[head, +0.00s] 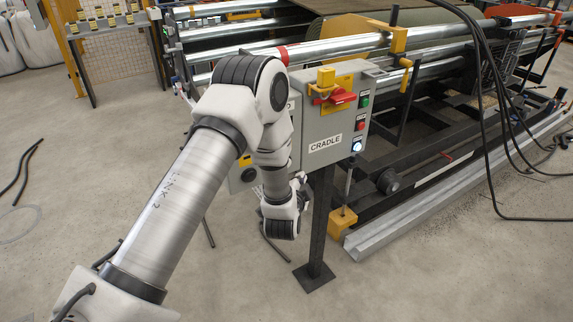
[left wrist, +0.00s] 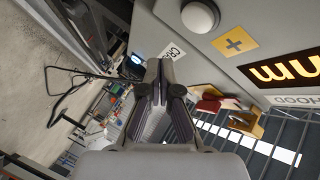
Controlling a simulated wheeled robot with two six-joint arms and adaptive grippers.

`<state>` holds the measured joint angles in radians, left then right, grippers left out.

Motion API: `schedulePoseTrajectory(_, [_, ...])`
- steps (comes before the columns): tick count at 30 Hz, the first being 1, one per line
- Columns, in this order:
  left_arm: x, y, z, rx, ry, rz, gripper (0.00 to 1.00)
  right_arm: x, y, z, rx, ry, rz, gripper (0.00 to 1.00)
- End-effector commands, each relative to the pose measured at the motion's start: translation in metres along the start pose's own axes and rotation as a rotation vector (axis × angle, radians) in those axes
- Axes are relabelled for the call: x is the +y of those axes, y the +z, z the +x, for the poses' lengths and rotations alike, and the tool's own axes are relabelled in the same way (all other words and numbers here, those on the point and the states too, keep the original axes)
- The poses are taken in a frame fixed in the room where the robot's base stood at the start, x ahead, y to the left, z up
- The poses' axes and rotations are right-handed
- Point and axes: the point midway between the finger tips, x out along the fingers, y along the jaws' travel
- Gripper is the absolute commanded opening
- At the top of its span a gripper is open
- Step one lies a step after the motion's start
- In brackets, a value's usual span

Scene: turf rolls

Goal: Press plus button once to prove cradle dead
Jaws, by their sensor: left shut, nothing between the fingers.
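The grey CRADLE control box (head: 325,118) stands on a dark post, with a red switch handle (head: 335,97) and a yellow lockout piece (head: 326,77) on its front. In the left wrist view a round white button (left wrist: 200,17) sits beside a yellow plus label (left wrist: 235,41) on a grey panel, by an amber-lettered display (left wrist: 290,68). My left gripper (left wrist: 159,82) is shut and empty, apart from the white button, which lies up and right of its fingertips. In the head view my own arm hides part of the box and most of the gripper. My right gripper is not seen.
Green (head: 365,101), red (head: 361,126) and lit blue-white (head: 357,146) buttons line the box's right edge. Behind it are steel tubes and the dark roller frame (head: 440,150). Black cables (head: 490,100) hang at right. The concrete floor in front is mostly clear.

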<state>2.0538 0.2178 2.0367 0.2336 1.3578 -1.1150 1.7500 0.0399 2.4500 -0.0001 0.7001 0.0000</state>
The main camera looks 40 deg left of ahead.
Motion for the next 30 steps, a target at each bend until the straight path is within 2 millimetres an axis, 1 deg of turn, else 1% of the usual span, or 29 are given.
schedulePoseTrajectory(1, [-0.005,0.005,0.005,-0.002,-0.001,-0.003,0.00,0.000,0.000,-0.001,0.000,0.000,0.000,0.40])
schedulePoseTrajectory(4, [-0.013,0.011,0.015,-0.001,-0.001,-0.002,0.00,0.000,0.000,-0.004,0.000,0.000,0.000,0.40])
schedulePoseTrajectory(10, [-0.020,0.020,0.027,-0.001,0.000,0.000,0.00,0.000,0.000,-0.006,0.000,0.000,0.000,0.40])
schedulePoseTrajectory(30, [-0.021,0.021,0.028,0.000,0.001,0.001,0.00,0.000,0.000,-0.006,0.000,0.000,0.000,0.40])
